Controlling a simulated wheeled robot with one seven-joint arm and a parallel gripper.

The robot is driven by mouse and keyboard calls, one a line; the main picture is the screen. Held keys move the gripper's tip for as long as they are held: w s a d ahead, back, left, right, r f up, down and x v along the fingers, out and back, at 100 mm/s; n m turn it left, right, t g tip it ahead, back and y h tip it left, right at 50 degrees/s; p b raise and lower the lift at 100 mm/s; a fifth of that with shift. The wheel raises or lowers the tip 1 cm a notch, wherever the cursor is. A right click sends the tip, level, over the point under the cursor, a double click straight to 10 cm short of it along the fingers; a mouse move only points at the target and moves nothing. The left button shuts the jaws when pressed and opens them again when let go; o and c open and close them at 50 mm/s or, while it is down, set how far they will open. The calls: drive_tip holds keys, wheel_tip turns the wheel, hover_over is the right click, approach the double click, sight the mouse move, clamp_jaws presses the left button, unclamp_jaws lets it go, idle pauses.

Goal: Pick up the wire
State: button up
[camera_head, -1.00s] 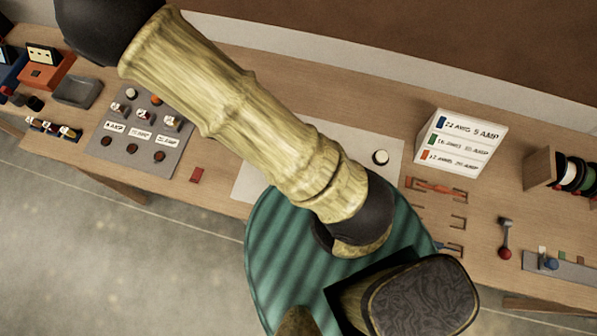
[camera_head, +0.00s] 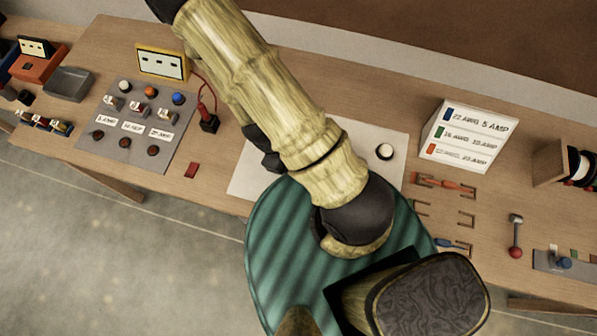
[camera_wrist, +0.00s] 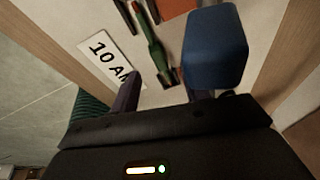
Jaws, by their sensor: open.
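In the head view, the dark end of my gripper (camera_head: 263,148) shows beside my arm over the white mat. An orange wire (camera_head: 445,185) and a blue wire (camera_head: 452,244) lie in brackets at right.
The wooden bench holds a grey panel (camera_head: 165,120) with knobs, a yellow meter (camera_head: 162,62), a white AWG sign (camera_head: 465,137) and a wire spool rack (camera_head: 552,165).

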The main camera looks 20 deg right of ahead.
drive_tip(key=shift+f, duration=0.15)
drive_tip(key=x, duration=0.3)
drive_tip(key=shift+s+d+f, duration=0.15)
drive_tip(key=shift+s, duration=0.15)
drive_tip(key=shift+x, duration=0.85)
clamp_jaws()
